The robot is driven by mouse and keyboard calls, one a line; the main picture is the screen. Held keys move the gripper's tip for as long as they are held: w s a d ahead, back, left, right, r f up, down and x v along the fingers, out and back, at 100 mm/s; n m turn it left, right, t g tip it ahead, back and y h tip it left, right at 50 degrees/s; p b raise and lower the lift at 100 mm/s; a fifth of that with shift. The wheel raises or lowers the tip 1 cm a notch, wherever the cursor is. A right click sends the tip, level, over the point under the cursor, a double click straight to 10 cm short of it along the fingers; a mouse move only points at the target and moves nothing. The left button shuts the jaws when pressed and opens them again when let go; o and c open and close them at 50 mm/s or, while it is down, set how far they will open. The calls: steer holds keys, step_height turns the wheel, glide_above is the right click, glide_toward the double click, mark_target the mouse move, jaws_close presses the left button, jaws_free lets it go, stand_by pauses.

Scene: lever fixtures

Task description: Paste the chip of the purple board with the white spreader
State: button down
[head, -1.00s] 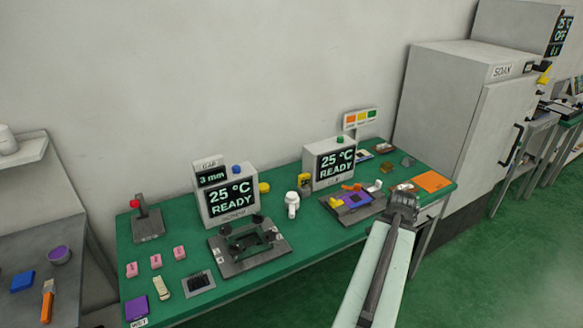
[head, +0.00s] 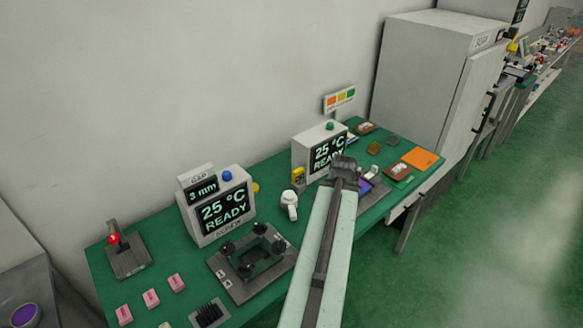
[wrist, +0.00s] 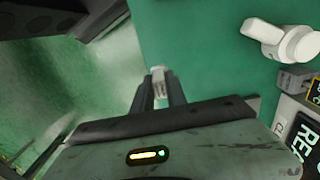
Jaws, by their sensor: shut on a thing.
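The purple board (head: 366,184) lies in a dark fixture on the right part of the green bench, largely hidden behind my arm. Its chip cannot be made out. My gripper (head: 343,163) is in front of that fixture in the head view; its height above the bench is unclear. In the wrist view my gripper (wrist: 159,88) is shut on a small whitish piece (wrist: 158,72), which looks like the white spreader. Only its end shows between the fingers; the head view does not show it.
A white round-headed object (head: 289,204) stands left of my arm. A READY display box (head: 309,150) stands behind my gripper. A black clamp fixture (head: 251,262) is left; an orange sheet (head: 422,159) lies right. The grey cabinet (head: 425,70) borders the bench.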

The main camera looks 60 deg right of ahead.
steer(key=w+d+r+m+t+p, duration=0.1)
steer(key=w+d+r+m+p, duration=0.2)
steer(key=w+m, duration=0.4)
steer(key=w+d+r+m+t+p, duration=0.2)
steer(key=w+d+r+m, duration=0.1)
steer(key=w+m, duration=0.4)
steer(key=w+d+r+m+t+p, duration=0.1)
steer(key=w+d+r+m+p, duration=0.15)
steer(key=w+m, duration=0.5)
steer(key=shift+y, duration=0.3)
steer(key=f+b, duration=0.3)
steer(key=b, duration=0.1)
steer(key=f+b, duration=0.2)
steer(key=shift+s+f, duration=0.25)
steer(key=shift+f, duration=0.05)
steer(key=shift+f+b, duration=0.45)
steer(key=shift+b, duration=0.05)
stand_by(0.4)
step_height(320, 180, up, 7)
steer(key=p, duration=0.7)
